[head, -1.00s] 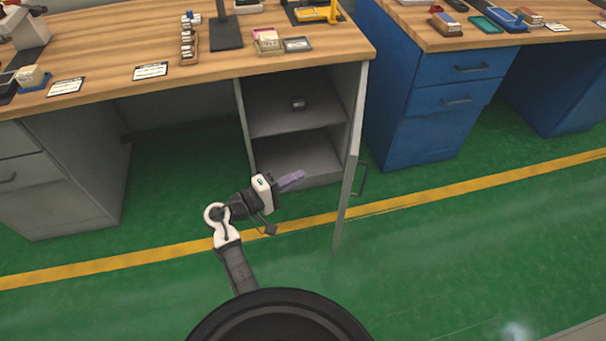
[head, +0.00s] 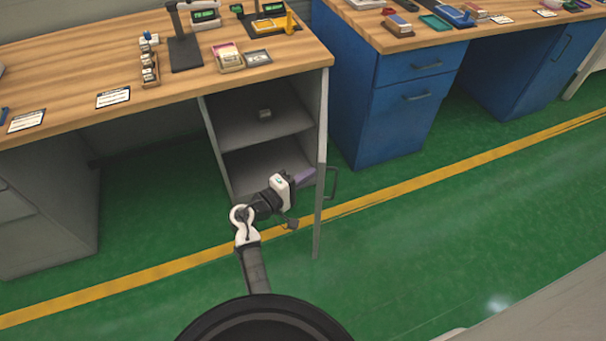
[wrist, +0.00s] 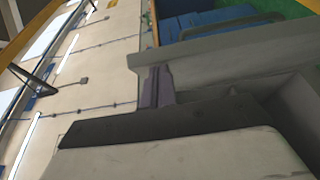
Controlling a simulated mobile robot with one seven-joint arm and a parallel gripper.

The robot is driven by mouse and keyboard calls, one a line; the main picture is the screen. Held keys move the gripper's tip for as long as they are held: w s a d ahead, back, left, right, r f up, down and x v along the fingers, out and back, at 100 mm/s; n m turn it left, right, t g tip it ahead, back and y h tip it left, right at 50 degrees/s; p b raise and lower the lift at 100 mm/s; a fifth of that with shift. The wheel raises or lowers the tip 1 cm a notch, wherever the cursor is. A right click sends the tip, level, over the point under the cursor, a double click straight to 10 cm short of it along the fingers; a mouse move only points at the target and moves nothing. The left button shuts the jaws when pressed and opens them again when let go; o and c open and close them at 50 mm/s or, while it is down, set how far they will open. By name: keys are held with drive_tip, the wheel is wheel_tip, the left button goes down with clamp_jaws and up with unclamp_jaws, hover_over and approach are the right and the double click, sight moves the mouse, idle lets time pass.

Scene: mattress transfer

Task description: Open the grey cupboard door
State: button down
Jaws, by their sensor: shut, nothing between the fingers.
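The grey cupboard (head: 262,150) is under the right end of the wooden workbench, with its shelves showing. Its grey door (head: 319,190) stands swung out toward me and appears nearly edge-on, with a dark bar handle (head: 333,183) on its right-hand face. My gripper (head: 311,174) is shut and empty, at the inner side of the door in front of the lower shelf. In the wrist view the purple-grey fingers (wrist: 157,87) are close to the door's panel (wrist: 215,47). I cannot tell whether they touch it.
A small grey object (head: 264,113) sits on the upper shelf. A blue drawer unit (head: 400,105) stands right of the cupboard. The green floor (head: 420,235) with a yellow line is clear to the right. The workbench (head: 110,75) carries stands, boxes and cards.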

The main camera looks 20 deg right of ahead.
drive_tip(key=s+d+n+t+y+p, duration=0.1)
drive_tip(key=s+d, duration=0.2)
drive_tip(key=d, duration=0.7)
drive_tip(key=s+d+n+t, duration=0.1)
drive_tip(key=s+d+t, duration=0.1)
drive_tip(key=d, duration=0.7)
drive_tip(key=shift+s+d+n+t+y+p, duration=0.3)
drive_tip(key=shift+s+d+y+p, duration=0.05)
drive_tip(key=shift+s+y+p, duration=0.05)
wheel_tip(320, 180, up, 20)
drive_tip(key=p, duration=0.5)
